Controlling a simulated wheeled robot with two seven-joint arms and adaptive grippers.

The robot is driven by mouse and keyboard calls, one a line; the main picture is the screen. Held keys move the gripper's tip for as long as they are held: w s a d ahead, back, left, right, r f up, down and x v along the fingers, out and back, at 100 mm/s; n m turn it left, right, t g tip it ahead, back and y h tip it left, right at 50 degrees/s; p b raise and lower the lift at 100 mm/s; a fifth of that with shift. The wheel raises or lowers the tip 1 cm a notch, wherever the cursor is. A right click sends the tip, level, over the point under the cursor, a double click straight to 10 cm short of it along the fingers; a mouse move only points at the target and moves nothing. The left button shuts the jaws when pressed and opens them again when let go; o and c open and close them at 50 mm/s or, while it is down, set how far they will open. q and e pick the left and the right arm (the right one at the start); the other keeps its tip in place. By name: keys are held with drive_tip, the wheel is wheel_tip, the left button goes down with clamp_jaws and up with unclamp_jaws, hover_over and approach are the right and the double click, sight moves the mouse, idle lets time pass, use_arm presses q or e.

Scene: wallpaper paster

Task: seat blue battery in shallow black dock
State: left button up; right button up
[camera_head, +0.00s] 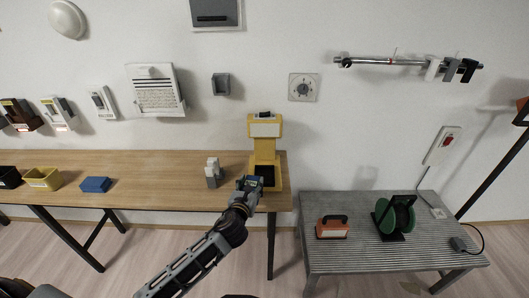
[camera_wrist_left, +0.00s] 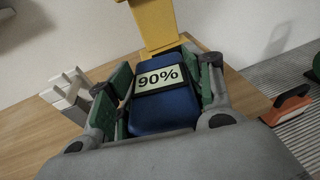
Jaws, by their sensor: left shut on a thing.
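My left gripper (camera_head: 249,184) is shut on the blue battery (camera_wrist_left: 165,112), gripping it by its two sides. The battery carries a pale label reading 90% in the left wrist view, and the gripper (camera_wrist_left: 163,82) has a green-sided finger on each side of it. The yellow stand (camera_head: 264,149) is at the right end of the wooden table, with a black dock (camera_head: 267,170) low on its front. The gripper and battery are at the front left of the dock, partly covering it. Whether the battery touches the dock cannot be told. The stand also shows in the left wrist view (camera_wrist_left: 155,24).
A grey and white block (camera_head: 212,174) stands left of the gripper on the wooden table (camera_head: 150,164). A blue block (camera_head: 95,184) and a yellow bin (camera_head: 42,178) are farther left.

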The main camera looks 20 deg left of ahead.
use_arm(q)
drive_tip(key=w+r+n+y, duration=0.1)
drive_tip(key=w+r, duration=0.1)
drive_tip(key=w, duration=0.5)
drive_tip(key=w+d+r+n+y, duration=0.1)
drive_tip(key=w+r+y, duration=0.1)
drive_tip(key=w, duration=0.4)
drive_tip(key=shift+w+r, duration=0.4)
drive_tip(key=shift+r, duration=0.45)
use_arm(e)
drive_tip(key=shift+a+r, duration=0.15)
drive_tip(key=shift+a, duration=0.2)
use_arm(q)
drive_tip(key=shift+p, duration=0.4)
use_arm(e)
drive_tip(key=shift+s+r, duration=0.1)
drive_tip(key=shift+r, duration=0.15)
